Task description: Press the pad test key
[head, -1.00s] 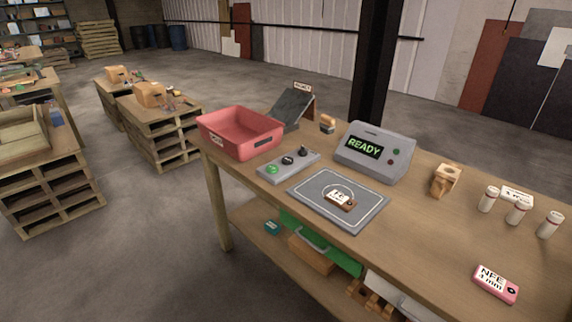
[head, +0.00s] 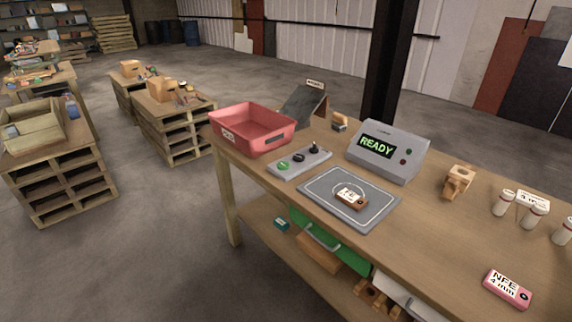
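A grey detector pad (head: 322,203) with a white outline lies on the wooden bench. A small brown labelled block (head: 351,197) rests on it, inside the outline. Left of and behind the pad is a grey key panel (head: 299,162) with a green key (head: 284,165) and two dark controls, one a dark knob (head: 314,148). I cannot read any label on the panel. Behind the pad stands a grey console (head: 411,155) whose screen (head: 377,147) reads READY in green. Neither of my grippers shows in the head view.
A red bin (head: 250,133) stands left of the key panel, with a dark sloped chute (head: 303,103) behind it. A wooden holder (head: 458,181), white cylinders (head: 503,203) and a pink NFE block (head: 506,289) stand to the right. The bench top in front of them is clear.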

